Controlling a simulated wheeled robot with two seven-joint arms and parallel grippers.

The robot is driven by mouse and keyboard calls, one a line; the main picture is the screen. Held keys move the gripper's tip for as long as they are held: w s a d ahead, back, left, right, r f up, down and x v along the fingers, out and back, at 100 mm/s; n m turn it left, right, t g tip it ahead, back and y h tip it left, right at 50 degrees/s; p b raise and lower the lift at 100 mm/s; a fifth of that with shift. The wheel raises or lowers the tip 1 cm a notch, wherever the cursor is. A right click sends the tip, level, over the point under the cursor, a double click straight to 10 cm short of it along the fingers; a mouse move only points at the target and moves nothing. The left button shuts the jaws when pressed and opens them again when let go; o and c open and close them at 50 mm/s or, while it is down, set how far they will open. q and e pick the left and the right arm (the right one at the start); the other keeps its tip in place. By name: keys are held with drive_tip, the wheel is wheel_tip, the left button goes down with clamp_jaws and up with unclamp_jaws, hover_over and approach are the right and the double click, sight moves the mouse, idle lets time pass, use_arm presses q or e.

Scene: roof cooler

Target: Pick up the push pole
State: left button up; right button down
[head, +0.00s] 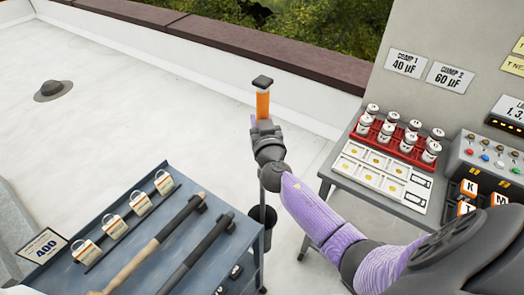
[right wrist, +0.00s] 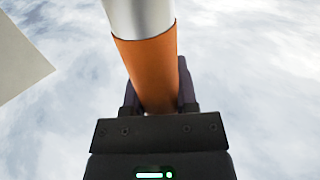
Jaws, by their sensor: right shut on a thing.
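The push pole (head: 263,103) has an orange grip and a dark cap on top. My right gripper (head: 264,124) is shut around the orange part. In the right wrist view the orange sleeve of the pole (right wrist: 148,65) sits between the fingers of my gripper (right wrist: 158,95), with a pale metal section beyond it. Whether the pole's lower end is inside the holder cannot be told. My left gripper is not in view.
A blue-grey cart (head: 130,262) with padlock-like tags and two rods stands at the lower left. A table at right carries a red rack (head: 383,137) of white canisters and a button box (head: 490,160). A roof vent (head: 53,91) lies far left.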

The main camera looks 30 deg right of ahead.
wheel_tip(320, 180, up, 14)
drive_tip(key=p, duration=0.7)
drive_tip(key=shift+r, duration=0.2)
wheel_tip(320, 180, up, 14)
drive_tip(key=p, duration=0.2)
drive_tip(key=shift+f, duration=0.15)
drive_tip(key=shift+p, duration=0.4)
